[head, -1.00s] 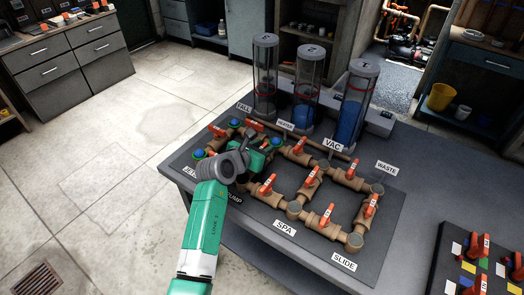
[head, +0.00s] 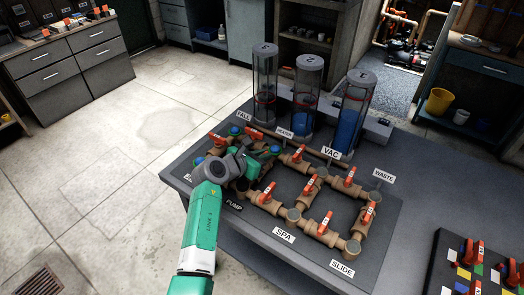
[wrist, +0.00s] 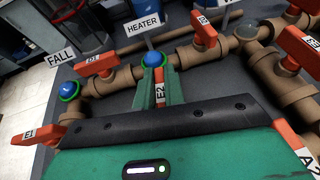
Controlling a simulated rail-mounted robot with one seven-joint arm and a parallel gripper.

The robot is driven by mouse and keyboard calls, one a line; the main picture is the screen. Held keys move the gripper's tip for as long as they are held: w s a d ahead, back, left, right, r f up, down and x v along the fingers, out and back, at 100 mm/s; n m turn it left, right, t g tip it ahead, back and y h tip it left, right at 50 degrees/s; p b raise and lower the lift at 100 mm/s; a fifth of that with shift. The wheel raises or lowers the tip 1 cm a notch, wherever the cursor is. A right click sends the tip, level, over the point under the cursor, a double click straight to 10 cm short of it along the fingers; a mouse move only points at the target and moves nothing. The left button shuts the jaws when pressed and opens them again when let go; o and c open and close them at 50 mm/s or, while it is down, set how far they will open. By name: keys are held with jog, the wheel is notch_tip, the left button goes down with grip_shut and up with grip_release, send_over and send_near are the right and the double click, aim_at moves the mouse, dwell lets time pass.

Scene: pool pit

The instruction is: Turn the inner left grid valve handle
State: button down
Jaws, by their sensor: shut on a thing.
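The valve grid of tan pipes (head: 278,207) with orange-red handles lies on a dark board on the table. In the wrist view, an orange-red handle marked E2 (wrist: 160,97) stands between the two green fingers of my gripper (wrist: 161,88). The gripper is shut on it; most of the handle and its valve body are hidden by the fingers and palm. In the head view, my gripper (head: 266,158) reaches over the left part of the grid and covers the held handle. A blue dome with a green ring (wrist: 152,59) sits just beyond the fingertips.
Handle E1 (wrist: 38,134) is close on the left and another handle (wrist: 298,48) on the right. HEATER (wrist: 142,28) and FALL (wrist: 61,55) signs stand behind. Clear cylinders (head: 308,95) rise at the back. A second coloured panel (head: 470,265) is at the right.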

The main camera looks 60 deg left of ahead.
jog(key=m+h, duration=0.2)
jog(key=h, duration=0.1)
jog(key=shift+w+m+t, duration=0.1)
jog(key=shift+m+t, duration=0.3)
jog(key=m+h+b, duration=0.1)
jog(key=b, duration=0.1)
jog(key=m+h+b, duration=0.1)
jog(key=h+b, duration=0.1)
jog(key=shift+d+f+m+b, duration=0.15)
jog(key=shift+f+m+b, duration=0.15)
jog(key=shift+f, duration=0.1)
jog(key=m+h+b, duration=0.1)
jog(key=b, duration=0.3)
jog(key=m+h+b, duration=0.1)
jog(key=b, duration=0.3)
jog(key=shift+d+g+h, duration=0.2)
jog(key=shift+g+h, duration=0.1)
jog(key=shift+h, duration=0.1)
jog(key=shift+r+m+g+h+b, duration=0.35)
jog(key=shift+m+h+b, duration=0.4)
jog(key=shift+b, duration=1.95)
jog(key=c, duration=1.5)
grip_release()
jog(key=shift+s+r, duration=0.15)
jog(key=shift+s, duration=0.05)
jog(key=p+v, duration=0.3)
jog(key=v, duration=0.4)
jog(key=shift+s+a, duration=0.1)
jog(key=shift+s, duration=0.15)
